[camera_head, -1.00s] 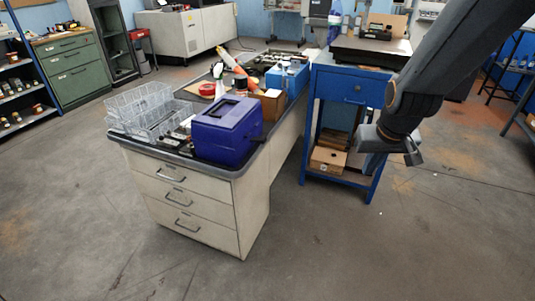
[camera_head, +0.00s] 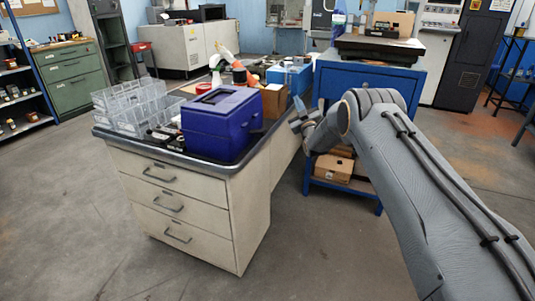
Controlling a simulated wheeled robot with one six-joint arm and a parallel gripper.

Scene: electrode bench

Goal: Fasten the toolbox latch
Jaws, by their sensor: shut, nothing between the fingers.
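The toolbox (camera_head: 218,128) is a blue-purple box with a closed-looking lid and a handle on top. It stands upright on the near end of the desk (camera_head: 185,163). Its latch is too small to make out; a small dark part shows at its right side. My gripper (camera_head: 296,113) is to the right of the toolbox, apart from it, near the desk's right edge. It is small in the picture, shut and empty. My arm reaches in from the lower right.
Clear plastic bins (camera_head: 135,106) stand left of the toolbox. A cardboard box (camera_head: 274,100) and a blue case (camera_head: 290,78) stand behind it. A blue workbench (camera_head: 366,83) stands behind my arm. The floor in front is free.

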